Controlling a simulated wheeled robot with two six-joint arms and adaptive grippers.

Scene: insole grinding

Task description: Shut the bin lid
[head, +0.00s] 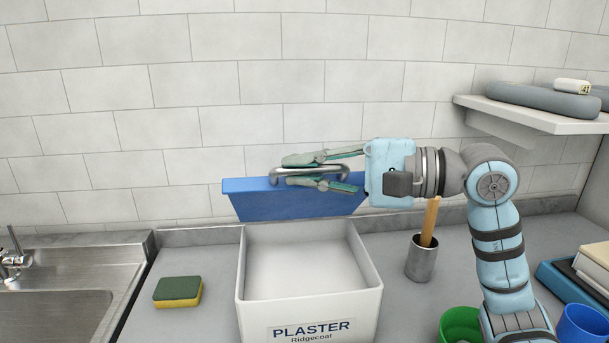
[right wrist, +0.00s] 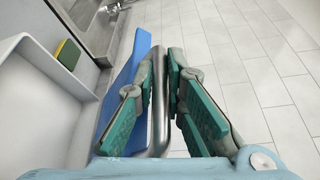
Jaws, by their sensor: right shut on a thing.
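The white plaster bin (head: 310,306) stands on the counter and looks empty inside. Its blue lid (head: 295,204) is raised at the bin's back edge, tilted up and open. A metal bar handle (head: 280,172) is on the lid. My right gripper (head: 300,173) comes in from the right and is shut on the handle. In the right wrist view the handle (right wrist: 158,110) runs between the green finger pads, beside the blue lid (right wrist: 124,88); the bin's white rim (right wrist: 48,56) is at the left. My left gripper is not in view.
A green and yellow sponge (head: 178,291) lies left of the bin, near the steel sink (head: 60,290). A metal cup (head: 421,258) with a wooden handle stands right of it. A green cup (head: 460,325) and a blue one (head: 583,325) are lower right. A shelf (head: 530,118) is above.

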